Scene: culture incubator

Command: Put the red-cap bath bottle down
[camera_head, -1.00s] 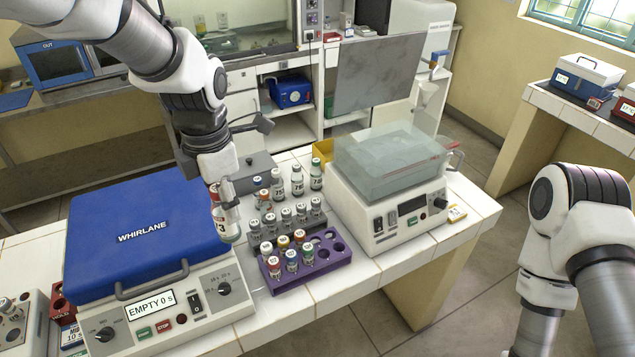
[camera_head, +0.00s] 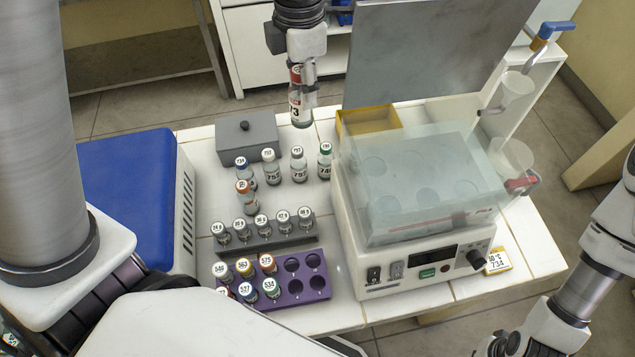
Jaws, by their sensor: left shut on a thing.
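The red-cap bottle (camera_head: 299,108), its label partly covered but ending in 3, hangs upright in my left gripper (camera_head: 303,88). My left gripper is shut on it near the cap. In the picture the bottle is over the table's far edge, above the white-cap bottles (camera_head: 299,166); I cannot tell its exact height. The water bath (camera_head: 400,270) with a clear lid (camera_head: 410,170) stands at right, with a yellow-edged card reading 734 (camera_head: 498,261) beside it. My right arm is at lower right; its gripper is out of frame.
A green-cap bottle (camera_head: 325,162), an orange-cap bottle (camera_head: 246,198), a grey rack (camera_head: 270,246) and a purple rack (camera_head: 310,290) of vials crowd the middle. A grey lidded box (camera_head: 247,135), yellow bin (camera_head: 370,121) and blue-lidded machine (camera_head: 130,200) stand around. Bare tabletop lies left of the bottles.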

